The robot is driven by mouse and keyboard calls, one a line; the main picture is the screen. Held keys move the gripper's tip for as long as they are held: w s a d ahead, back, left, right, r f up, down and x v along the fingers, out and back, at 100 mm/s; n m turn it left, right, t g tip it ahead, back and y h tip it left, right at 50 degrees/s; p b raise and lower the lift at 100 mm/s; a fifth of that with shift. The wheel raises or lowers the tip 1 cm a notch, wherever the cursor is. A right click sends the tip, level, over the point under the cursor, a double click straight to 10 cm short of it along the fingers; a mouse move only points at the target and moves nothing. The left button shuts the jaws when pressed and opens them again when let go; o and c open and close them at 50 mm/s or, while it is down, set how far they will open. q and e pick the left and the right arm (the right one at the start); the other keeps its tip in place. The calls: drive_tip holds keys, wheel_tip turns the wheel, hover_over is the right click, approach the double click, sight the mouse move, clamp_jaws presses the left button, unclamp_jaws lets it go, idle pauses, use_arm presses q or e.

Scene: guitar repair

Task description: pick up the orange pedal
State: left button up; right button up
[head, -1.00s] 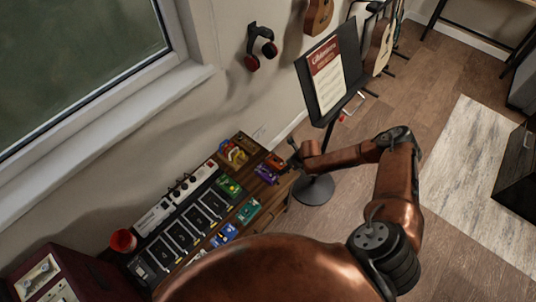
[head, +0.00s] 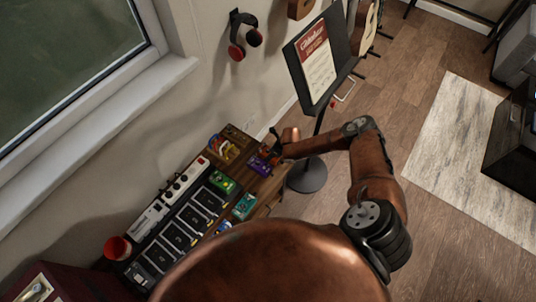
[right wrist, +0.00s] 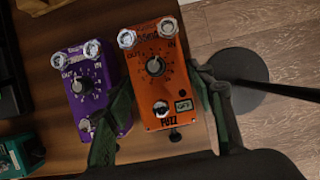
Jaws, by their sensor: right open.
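The orange pedal (right wrist: 153,65), marked FUZZ, lies on the wooden table in the right wrist view. It has two silver jacks at its top, a knob and a footswitch. My right gripper (right wrist: 163,82) is open, with one dark finger on each side of the pedal's lower part. I cannot tell whether the fingers touch it. In the head view my right gripper (head: 277,143) is at the table's right end and mostly hides the orange pedal. My left gripper is not in view.
A purple pedal (right wrist: 91,85) sits close to the left of the orange one, beside the left finger. A green-teal pedal (right wrist: 18,155) is at lower left. The music stand's round base (head: 306,175) is on the floor just right of the table (head: 268,192).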

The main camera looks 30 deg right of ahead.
sight(269, 152)
drive_tip(key=c, duration=1.1)
drive_tip(key=shift+r, duration=0.1)
drive_tip(key=shift+r, duration=0.15)
drive_tip(key=shift+w+d+r, duration=0.1)
drive_tip(key=shift+r, duration=0.15)
wheel_tip(269, 152, up, 2)
drive_tip(key=shift+r+p, duration=0.1)
drive_tip(key=shift+p, duration=0.2)
drive_tip(key=s+a+r+p, duration=0.1)
drive_tip(key=s+a+r, duration=0.1)
drive_tip(key=s+r, duration=0.1)
drive_tip(key=s+a+r+p, duration=0.1)
drive_tip(key=s+a+r, duration=0.2)
drive_tip(key=s, duration=0.1)
drive_tip(key=s+a+r+p, duration=0.1)
drive_tip(key=s+a+r, duration=0.2)
drive_tip(key=s+r, duration=0.1)
drive_tip(key=shift+s+a, duration=0.15)
drive_tip(key=shift+s, duration=0.15)
